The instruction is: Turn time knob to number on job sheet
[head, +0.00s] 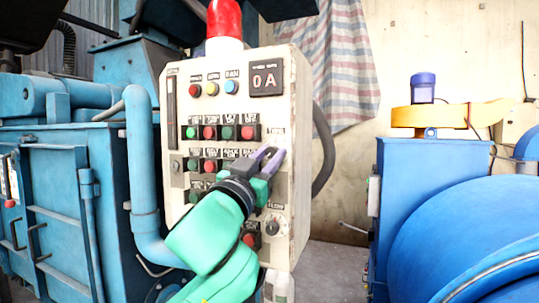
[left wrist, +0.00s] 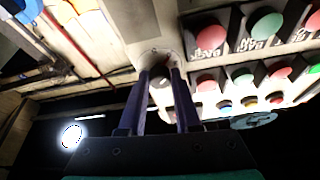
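A cream control panel (head: 297,190) stands in the middle of the head view, with rows of red and green buttons. A round knob with a pale dial (head: 272,227) shows low on its right side. My left gripper (head: 269,157) is higher on that side, with its purple fingers apart at the panel face. In the left wrist view, the fingers (left wrist: 161,74) end at a pale round knob (left wrist: 154,57), one on each side of its lower part. I cannot tell whether they touch it. Its label and setting are unreadable. I cannot make out a job sheet.
A red beacon (head: 224,18) tops the panel, and a display (head: 267,80) reads 0 A. A blue pipe (head: 143,170) and blue machine (head: 70,185) stand close on the left. A blue drum (head: 470,240) is at right. Grey floor (head: 335,265) shows between panel and drum.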

